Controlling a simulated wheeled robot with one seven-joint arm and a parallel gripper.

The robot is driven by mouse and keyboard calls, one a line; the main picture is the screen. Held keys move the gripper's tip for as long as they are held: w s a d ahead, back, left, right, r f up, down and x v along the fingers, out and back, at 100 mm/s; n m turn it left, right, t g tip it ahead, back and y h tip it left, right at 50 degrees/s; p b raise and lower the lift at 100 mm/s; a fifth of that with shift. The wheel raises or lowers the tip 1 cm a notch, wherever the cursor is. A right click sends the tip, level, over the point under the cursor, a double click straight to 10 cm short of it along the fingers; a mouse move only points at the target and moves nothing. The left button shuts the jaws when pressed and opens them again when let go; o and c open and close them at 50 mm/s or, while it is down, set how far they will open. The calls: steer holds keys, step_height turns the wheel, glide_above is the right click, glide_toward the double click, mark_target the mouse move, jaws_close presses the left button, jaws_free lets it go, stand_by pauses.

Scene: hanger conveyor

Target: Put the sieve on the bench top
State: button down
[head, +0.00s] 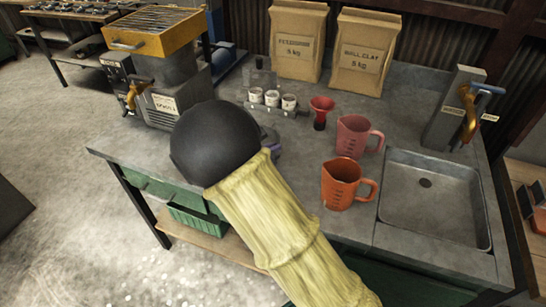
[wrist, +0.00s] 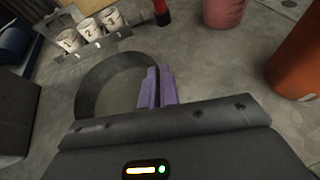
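The sieve (wrist: 92,84) is a round, dark grey ring in the wrist view, just left of my fingers. My gripper (wrist: 157,88) has two purple fingers close together, with the right side of the sieve's rim between them. The sieve is over the grey bench top (wrist: 222,72); I cannot tell whether it touches it. In the head view the bench top (head: 315,155) shows well, but my arm's black round part and yellow sleeve hide the sieve and most of my gripper. Only a bit of purple shows there.
Numbered white cups (head: 272,98) in a rack and a red funnel (head: 321,110) stand behind. A pink jug (head: 355,137) and an orange jug (head: 343,184) stand right, before the sink (head: 435,198). A yellow-topped machine (head: 165,75) stands left. Two bags (head: 297,42) stand at the back.

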steer(key=shift+f, duration=1.75)
steer(key=shift+f, duration=0.1)
steer(key=c, duration=1.6)
jaws_free()
steer(key=shift+c, duration=0.2)
steer(key=shift+s, duration=0.1)
steer(key=v, duration=1.2)
